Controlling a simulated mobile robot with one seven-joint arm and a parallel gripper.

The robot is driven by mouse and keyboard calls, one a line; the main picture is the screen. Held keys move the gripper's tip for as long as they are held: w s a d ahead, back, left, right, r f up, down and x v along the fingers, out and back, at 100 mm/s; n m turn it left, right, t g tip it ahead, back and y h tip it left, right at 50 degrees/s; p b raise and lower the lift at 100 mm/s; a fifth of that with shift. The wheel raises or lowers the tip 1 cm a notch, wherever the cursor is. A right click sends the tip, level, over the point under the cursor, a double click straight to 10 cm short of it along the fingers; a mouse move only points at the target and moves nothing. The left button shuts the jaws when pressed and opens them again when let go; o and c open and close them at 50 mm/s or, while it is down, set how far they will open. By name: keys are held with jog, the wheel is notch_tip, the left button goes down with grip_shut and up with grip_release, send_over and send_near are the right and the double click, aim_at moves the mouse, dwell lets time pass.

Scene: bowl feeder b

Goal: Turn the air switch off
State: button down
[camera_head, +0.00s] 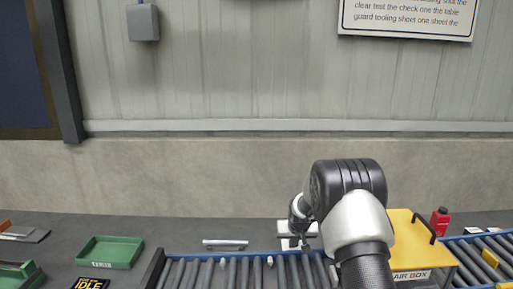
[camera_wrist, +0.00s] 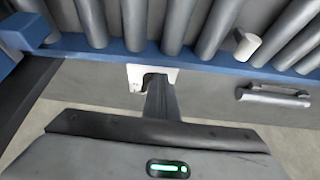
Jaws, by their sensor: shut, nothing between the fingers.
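A small white plate (camera_wrist: 136,74) sits against the blue conveyor rail in the wrist view. A dark opening or lever shows at its middle, partly hidden by my fingers. It may be the air switch; its position cannot be told. My gripper (camera_wrist: 158,82) is shut and empty, with its fingertips right at the plate; contact cannot be told. In the head view my gripper (camera_head: 297,240) is at the conveyor's far edge, partly hidden by my arm. The yellow air box (camera_head: 408,240), labelled AIR BOX, stands right of my arm.
A roller conveyor (camera_head: 250,270) runs along the front. A silver bar (camera_head: 225,244) lies beyond it, and it also shows in the wrist view (camera_wrist: 273,97). A red bottle (camera_head: 440,221) stands right.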

jog(key=shift+s+d+b, duration=0.1)
jog(key=shift+d+b, duration=0.5)
jog(key=shift+b, duration=0.2)
jog(key=shift+d+b, duration=0.75)
jog(key=shift+b, duration=0.3)
jog(key=shift+s, duration=0.15)
notch_tip(320, 180, up, 6)
jog(key=p, duration=0.2)
jog(key=shift+s+p, duration=0.15)
jog(key=shift+p, duration=0.15)
jog(key=shift+d, duration=0.1)
